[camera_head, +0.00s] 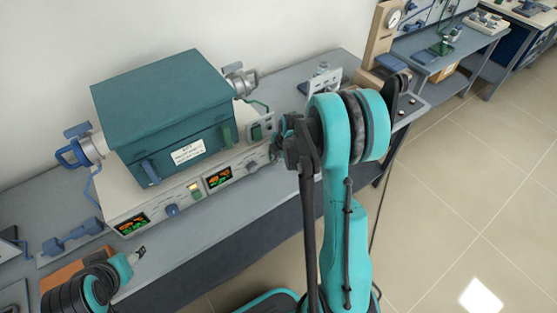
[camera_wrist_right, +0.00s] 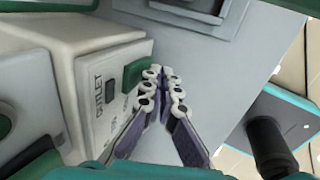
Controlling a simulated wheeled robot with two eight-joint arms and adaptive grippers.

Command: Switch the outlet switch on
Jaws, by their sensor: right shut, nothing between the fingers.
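A pale box marked OUTLET (camera_wrist_right: 100,97) is at the left of the right wrist view. A green switch block (camera_wrist_right: 138,73) stands out from its front face, beside a small dark rectangle. My right gripper (camera_wrist_right: 161,73) is shut and empty, its fingertips right beside the green block; I cannot tell whether they touch it. In the head view the outlet box (camera_head: 262,129) is at the right of the furnace, and my right gripper (camera_head: 281,135) is beside it, largely hidden by my arm. My left gripper (camera_head: 139,251) is at lower left, away from the outlet; its opening is unclear.
A teal muffle furnace (camera_head: 165,105) stands on a grey control base (camera_head: 148,215) with lit displays and knobs. The bench (camera_head: 235,235) is grey. Blue clamp-like parts (camera_head: 72,237) lie at its left. Another bench (camera_head: 440,62) with instruments stands at the back right. Tiled floor is open at right.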

